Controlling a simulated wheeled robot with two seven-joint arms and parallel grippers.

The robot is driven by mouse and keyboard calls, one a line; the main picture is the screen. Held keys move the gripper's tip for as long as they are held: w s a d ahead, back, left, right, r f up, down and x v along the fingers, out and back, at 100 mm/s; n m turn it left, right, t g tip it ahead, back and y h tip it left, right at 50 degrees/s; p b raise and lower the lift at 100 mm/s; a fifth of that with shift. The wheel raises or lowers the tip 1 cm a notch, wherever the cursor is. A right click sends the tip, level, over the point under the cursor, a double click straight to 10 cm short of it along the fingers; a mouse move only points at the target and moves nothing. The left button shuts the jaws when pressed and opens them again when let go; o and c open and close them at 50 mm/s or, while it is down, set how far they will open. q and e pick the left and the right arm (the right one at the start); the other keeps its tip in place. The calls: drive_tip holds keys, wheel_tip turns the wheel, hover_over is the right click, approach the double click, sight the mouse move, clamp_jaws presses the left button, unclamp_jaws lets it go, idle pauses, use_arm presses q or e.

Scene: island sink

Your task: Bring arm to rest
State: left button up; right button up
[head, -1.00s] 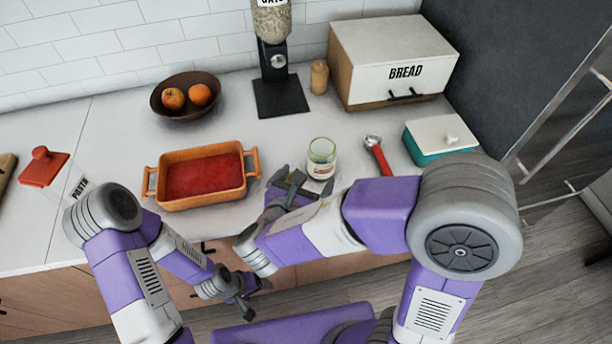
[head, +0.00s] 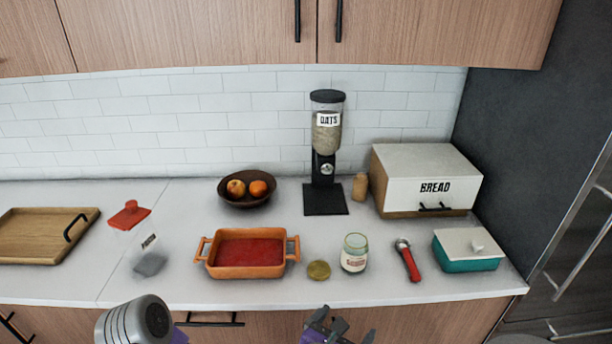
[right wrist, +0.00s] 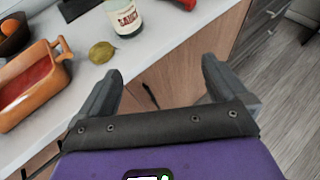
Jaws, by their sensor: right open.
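My right gripper (head: 325,322) shows at the bottom of the head view, in front of the counter's front edge. In the right wrist view its two fingers (right wrist: 155,85) are spread apart with nothing between them, over the drawer fronts and floor. Part of my left arm shows at the bottom left of the head view, but its gripper is out of view.
A bread box (head: 430,165) and fruit bowl (head: 247,199) are behind.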

drive_tip(key=s+d+f+m+g+y, duration=0.1)
drive_tip(key=s+d+f+m+g, duration=0.25)
drive_tip(key=f, duration=0.55)
drive_tip(key=s+f+m+g+y, duration=0.2)
drive_tip(key=s+f+m+g, duration=0.15)
drive_tip(key=f+g, duration=0.4)
drive_tip(key=s+a+f+m+g+y, duration=0.1)
drive_tip(key=s+a+f+m+y, duration=0.25)
drive_tip(key=f+m, duration=0.4)
drive_tip(key=s+a+f+m+g+y, duration=0.25)
drive_tip(key=f+m+y, duration=0.25)
drive_tip(key=f+m, duration=0.3)
drive_tip(key=w+d+f+m+t, duration=0.2)
drive_tip(key=d+f+m+t, duration=0.1)
drive_tip(key=m, duration=0.6)
drive_tip(key=shift+d+f+m, duration=0.35)
drive_tip(key=shift+d+f, duration=0.35)
drive_tip(key=shift+t, duration=0.25)
